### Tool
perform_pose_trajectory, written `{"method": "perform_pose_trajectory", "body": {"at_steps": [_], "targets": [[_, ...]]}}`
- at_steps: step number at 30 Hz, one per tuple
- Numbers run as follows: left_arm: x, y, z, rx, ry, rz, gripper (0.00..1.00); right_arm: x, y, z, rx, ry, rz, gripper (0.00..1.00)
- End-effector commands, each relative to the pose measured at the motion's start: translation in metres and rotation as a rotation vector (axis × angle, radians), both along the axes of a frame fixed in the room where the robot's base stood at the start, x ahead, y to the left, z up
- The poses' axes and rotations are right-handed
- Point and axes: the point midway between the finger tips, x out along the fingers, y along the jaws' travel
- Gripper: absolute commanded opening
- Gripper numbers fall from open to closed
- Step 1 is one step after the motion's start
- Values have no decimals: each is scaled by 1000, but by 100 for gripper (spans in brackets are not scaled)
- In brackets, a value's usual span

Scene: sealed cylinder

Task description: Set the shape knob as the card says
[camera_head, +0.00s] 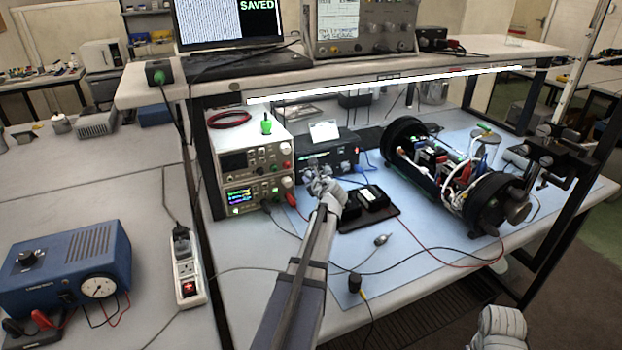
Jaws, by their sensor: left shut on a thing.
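The black instrument (345,153) with a lit display stands at the back of the blue mat. A small white card (323,131) stands on top of it, its writing too small to read. My left gripper (318,180) reaches in from below and is at the left part of the instrument's front panel. It is shut on a knob there. The fingers hide the knob, so I cannot read its setting or label. A whitish part of my right arm (498,328) shows at the bottom right; its fingers cannot be made out.
Two stacked power supplies (252,160) stand left of the instrument. A black tray (370,222) with dark blocks lies just right of my left wrist. An open black-ended cylinder (482,205) lies at the right. Cables cross the mat (420,265). A shelf (290,83) overhangs the back.

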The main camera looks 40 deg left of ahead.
Motion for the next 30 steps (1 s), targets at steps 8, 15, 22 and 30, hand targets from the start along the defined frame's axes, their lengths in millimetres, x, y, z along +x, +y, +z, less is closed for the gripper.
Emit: {"method": "perform_pose_trajectory", "body": {"at_steps": [8,15,22,30], "targets": [[0,0,0,0,0,1,0,0,0,0,0,0,0,0],[-1,0,0,-3,-6,0,0,0,0,-1,0,0,0,0],[-2,1,-3,-39,-76,1,0,0,0,-5,0,0,0,0],[-5,1,-6,-140,-272,1,0,0,0,-18,0,0,0,0]]}}
